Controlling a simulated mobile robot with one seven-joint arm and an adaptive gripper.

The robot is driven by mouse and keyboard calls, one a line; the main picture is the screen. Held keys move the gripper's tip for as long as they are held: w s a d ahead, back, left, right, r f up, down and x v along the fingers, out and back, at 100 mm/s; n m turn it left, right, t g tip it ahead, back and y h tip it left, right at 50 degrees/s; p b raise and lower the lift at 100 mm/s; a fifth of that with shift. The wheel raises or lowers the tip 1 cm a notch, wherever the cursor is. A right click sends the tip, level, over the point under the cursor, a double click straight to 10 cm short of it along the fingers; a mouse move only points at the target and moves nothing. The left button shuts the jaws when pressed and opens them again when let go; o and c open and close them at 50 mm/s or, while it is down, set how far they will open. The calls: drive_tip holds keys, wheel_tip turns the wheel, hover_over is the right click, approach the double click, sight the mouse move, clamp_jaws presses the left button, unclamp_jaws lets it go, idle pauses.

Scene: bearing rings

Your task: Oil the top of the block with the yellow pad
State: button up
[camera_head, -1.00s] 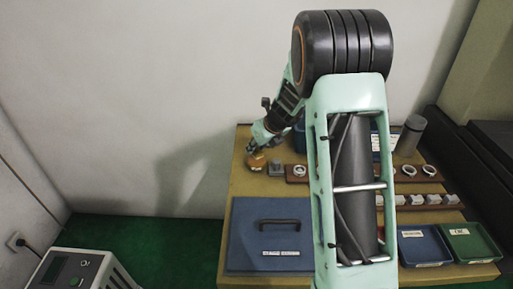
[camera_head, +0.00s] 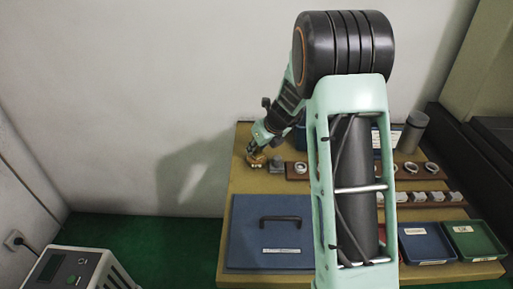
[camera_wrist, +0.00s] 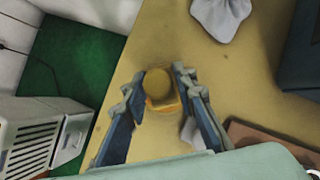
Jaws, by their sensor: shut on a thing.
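The yellow pad (camera_head: 257,161) is at the back left of the table, with a round tan knob on top. In the wrist view the pad (camera_wrist: 158,84) is between the two blue fingers of my gripper (camera_wrist: 160,98), which is shut on it. In the head view my gripper (camera_head: 256,152) comes down on it from above. I cannot tell whether the pad touches the table. A small grey block (camera_head: 276,166) stands just right of the pad. In the wrist view a grey piece, perhaps this block (camera_wrist: 187,132), is mostly hidden by the right finger.
A blue lidded box (camera_head: 270,222) is at the front left. Brown racks with rings (camera_head: 413,168) and pale blocks (camera_head: 420,197) lie right. Blue (camera_head: 426,262) and green (camera_head: 499,257) trays are front right. A grey cylinder (camera_head: 412,132) stands at the back. A grey cloth-like thing (camera_wrist: 222,14) lies beyond the pad.

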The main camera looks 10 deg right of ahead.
drive_tip(key=shift+f, duration=0.6)
idle(1.5)
wheel_tip(320, 180, up, 7)
drive_tip(key=p, duration=0.7)
drive_tip(key=shift+r, duration=0.1)
drive_tip(key=shift+a, duration=0.1)
idle(0.6)
